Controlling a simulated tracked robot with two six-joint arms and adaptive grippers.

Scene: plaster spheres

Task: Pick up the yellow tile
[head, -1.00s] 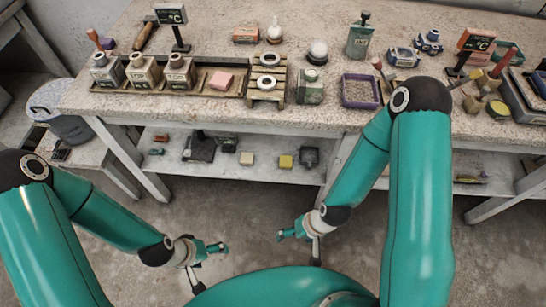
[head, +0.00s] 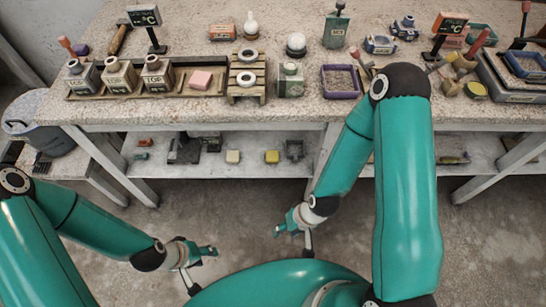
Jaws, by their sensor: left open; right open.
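A small yellow tile (head: 272,156) lies on the lower shelf (head: 330,172) under the workbench, with a paler cream-yellow block (head: 233,156) to its left. My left gripper (head: 207,254) is open and empty over the floor in front of the bench, below and left of the yellow tile in the picture. My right gripper (head: 285,228) is open and empty, below the tile in the picture and apart from it. Neither gripper touches anything.
The bench top (head: 320,106) is crowded with bottles, a wooden pallet rack (head: 246,92), a purple tray (head: 341,81) and a pink block (head: 201,80). A dark grey holder (head: 294,150) sits right of the tile. A bench leg (head: 325,155) stands further right.

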